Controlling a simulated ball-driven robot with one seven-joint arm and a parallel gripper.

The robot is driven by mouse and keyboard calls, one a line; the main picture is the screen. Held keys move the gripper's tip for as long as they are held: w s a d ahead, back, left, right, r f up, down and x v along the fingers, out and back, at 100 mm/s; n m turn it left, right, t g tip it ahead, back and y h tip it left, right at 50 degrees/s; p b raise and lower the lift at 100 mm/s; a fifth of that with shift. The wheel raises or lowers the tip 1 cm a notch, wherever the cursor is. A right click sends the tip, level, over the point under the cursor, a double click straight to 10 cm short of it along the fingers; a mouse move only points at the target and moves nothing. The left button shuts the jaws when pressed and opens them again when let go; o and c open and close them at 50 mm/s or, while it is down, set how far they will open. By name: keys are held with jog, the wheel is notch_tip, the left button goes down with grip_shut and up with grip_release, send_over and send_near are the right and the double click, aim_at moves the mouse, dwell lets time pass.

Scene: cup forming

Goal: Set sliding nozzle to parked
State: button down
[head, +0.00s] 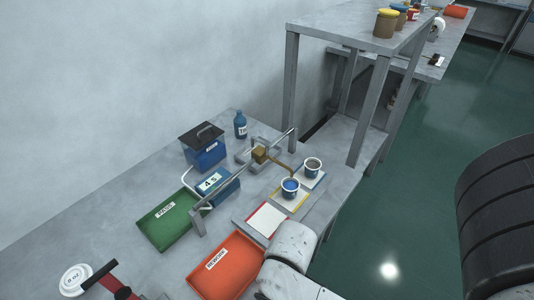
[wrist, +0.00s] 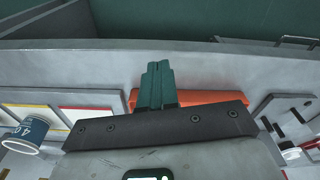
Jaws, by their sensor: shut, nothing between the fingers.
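The sliding nozzle is a brass block (head: 260,154) on a grey rail (head: 235,172), in the head view. Its thin bent spout reaches right, towards the cups; I cannot tell exactly which spot its tip is over. A cup with blue contents (head: 291,189) stands on the yellow-edged card, and a cup with dark contents (head: 313,165) on the blue-edged card. The red-edged card (head: 267,219) is bare. My gripper (wrist: 158,72) shows in the wrist view, its teal fingers shut and empty, near the orange tray (wrist: 190,97), apart from the nozzle. The nozzle is not in the wrist view.
A green tray (head: 170,220), an orange tray (head: 225,266) and a blue box with a dark lid (head: 205,152) sit on the bench. A blue bottle (head: 240,125) stands behind the rail. A raised shelf (head: 345,30) rises at the back right. A cup (wrist: 28,132) shows left in the wrist view.

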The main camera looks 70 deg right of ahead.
aim_at(258, 140)
dwell(0.3)
